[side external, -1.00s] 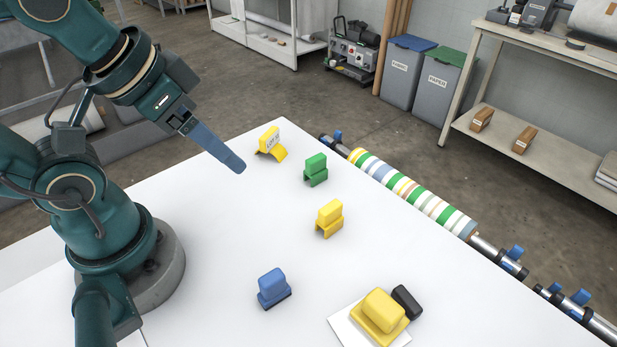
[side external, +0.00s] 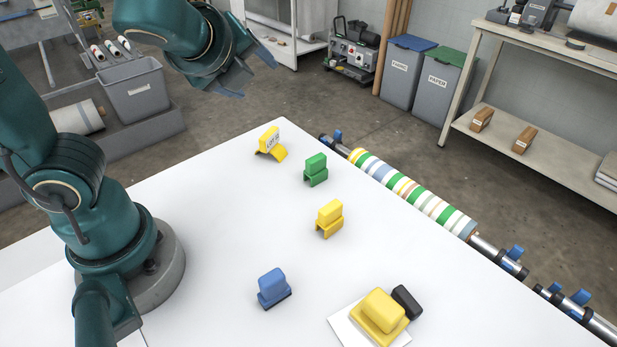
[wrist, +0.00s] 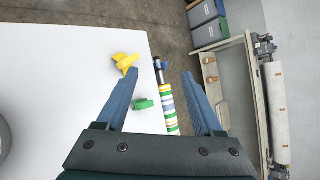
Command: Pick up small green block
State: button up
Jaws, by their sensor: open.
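My gripper (side external: 253,74) is open and empty, high above and to the left of the green block in the side view. In the wrist view my gripper (wrist: 160,78) has its two blue fingers spread wide, apart from the block.

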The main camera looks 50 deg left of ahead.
aim_at(324, 156)
jog(key=w+d+r+m+t+h, duration=0.15)
jog(key=w+d+m+t, duration=0.4)
jog(key=m, duration=0.75)
jog(key=shift+g, duration=0.65)
jog(key=f, duration=0.6)
jog(key=w+f, duration=0.1)
jog(key=f, duration=1)
jog(key=shift+w+d+f, duration=0.15)
jog(key=shift+f, duration=0.25)
jog(key=shift+x, duration=2.6)
grip_shut()
